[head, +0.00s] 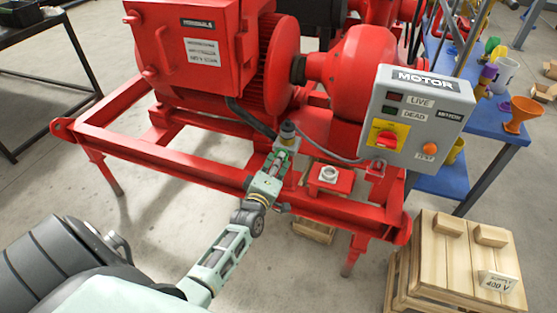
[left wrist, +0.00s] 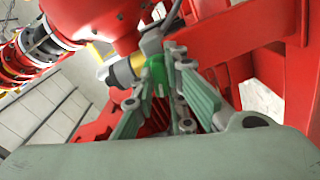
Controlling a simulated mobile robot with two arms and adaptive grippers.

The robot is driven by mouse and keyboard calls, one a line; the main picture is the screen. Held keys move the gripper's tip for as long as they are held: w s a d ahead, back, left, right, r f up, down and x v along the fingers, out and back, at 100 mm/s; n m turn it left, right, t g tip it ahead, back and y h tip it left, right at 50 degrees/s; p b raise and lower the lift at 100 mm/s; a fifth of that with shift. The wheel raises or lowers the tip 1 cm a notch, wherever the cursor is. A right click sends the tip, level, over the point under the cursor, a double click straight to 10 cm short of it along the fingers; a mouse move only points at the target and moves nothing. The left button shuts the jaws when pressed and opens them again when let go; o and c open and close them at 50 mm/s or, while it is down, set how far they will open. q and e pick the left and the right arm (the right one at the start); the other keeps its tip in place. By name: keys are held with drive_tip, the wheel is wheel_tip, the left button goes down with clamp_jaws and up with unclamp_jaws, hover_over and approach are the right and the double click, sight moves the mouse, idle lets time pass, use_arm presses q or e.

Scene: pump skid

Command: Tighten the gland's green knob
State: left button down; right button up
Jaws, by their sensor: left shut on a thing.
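The gland (head: 287,130) stands at the front of the red pump skid, with a dark upper part and a cable running from it. In the left wrist view the gland's yellow and dark body (left wrist: 122,73) lies sideways beside the green knob (left wrist: 156,72). My left gripper (head: 279,157) reaches up to the gland from below. In the left wrist view its fingers (left wrist: 158,88) are on both sides of the green knob and shut on it. The fingers hide part of the knob. My right gripper is in neither view.
A grey motor control box (head: 415,120) stands right of the gland. The skid's red frame rail (head: 170,155) runs just below. A wooden crate (head: 455,265) sits at the lower right, and a blue table (head: 480,110) stands behind the box.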

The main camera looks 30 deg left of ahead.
use_arm(q)
drive_tip(key=m+p, duration=0.2)
drive_tip(key=m, duration=1.8)
drive_tip(key=shift+f, duration=0.15)
drive_tip(key=shift+m, duration=0.3)
drive_tip(key=c, duration=1.8)
unclamp_jaws()
drive_tip(key=shift+o, duration=0.2)
drive_tip(key=v, duration=1.2)
